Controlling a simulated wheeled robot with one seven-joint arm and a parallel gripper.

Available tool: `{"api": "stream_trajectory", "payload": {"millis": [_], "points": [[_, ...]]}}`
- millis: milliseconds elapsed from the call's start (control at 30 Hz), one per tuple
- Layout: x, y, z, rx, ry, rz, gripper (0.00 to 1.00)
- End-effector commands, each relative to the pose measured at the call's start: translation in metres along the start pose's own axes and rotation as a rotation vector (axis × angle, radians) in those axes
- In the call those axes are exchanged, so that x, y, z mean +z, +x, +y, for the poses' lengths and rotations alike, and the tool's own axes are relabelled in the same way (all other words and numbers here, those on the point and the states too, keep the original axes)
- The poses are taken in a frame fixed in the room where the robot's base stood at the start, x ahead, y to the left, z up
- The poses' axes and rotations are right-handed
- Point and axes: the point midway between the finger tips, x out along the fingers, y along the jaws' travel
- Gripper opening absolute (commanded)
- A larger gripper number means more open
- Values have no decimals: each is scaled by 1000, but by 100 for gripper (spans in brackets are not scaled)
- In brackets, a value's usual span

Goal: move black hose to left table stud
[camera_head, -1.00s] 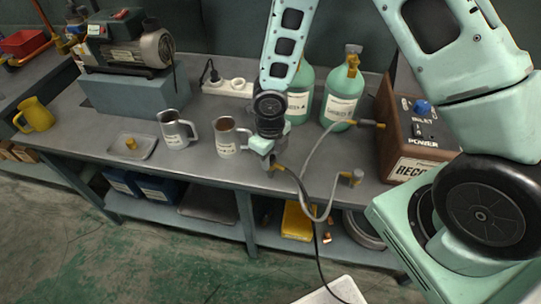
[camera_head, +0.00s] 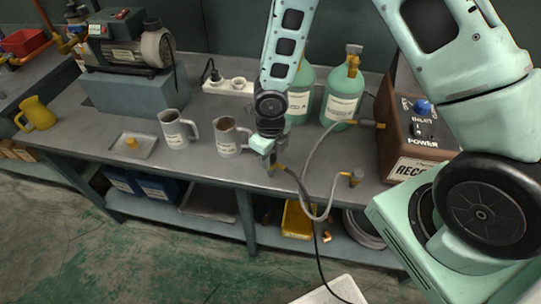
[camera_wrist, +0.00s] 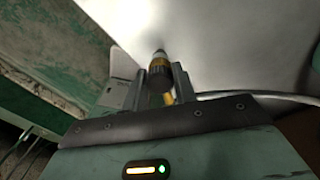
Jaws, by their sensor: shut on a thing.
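My gripper (camera_head: 270,168) is low over the front edge of the grey table (camera_head: 200,165), right of the mugs. A grey-looking hose (camera_head: 325,208) hangs in a loop past the table's front edge, rising to a brass fitting (camera_head: 355,177) on the right. A pale hose also crosses the right of the wrist view (camera_wrist: 250,97). The gripper hides where the hose meets it. I cannot tell a left table stud apart near the gripper.
Two mugs (camera_head: 174,130) (camera_head: 228,137) and a small tray (camera_head: 150,148) with a brass part lie left. Two green cylinders (camera_head: 300,95) (camera_head: 342,95) stand behind the gripper. The recovery machine (camera_head: 415,150) is right. A yellow bin (camera_head: 298,220) is on the shelf below.

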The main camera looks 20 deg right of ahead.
Motion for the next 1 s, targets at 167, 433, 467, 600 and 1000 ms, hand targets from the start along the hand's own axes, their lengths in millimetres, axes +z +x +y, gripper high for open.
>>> {"api": "stream_trajectory", "payload": {"millis": [167, 433, 467, 600, 1000], "points": [[0, -1, 0, 0, 0, 0, 6], [0, 0, 0, 0, 0, 0, 6], [0, 0, 0, 0, 0, 0, 6], [0, 0, 0, 0, 0, 0, 6], [0, 6, 0, 0, 0, 0, 6]]}}
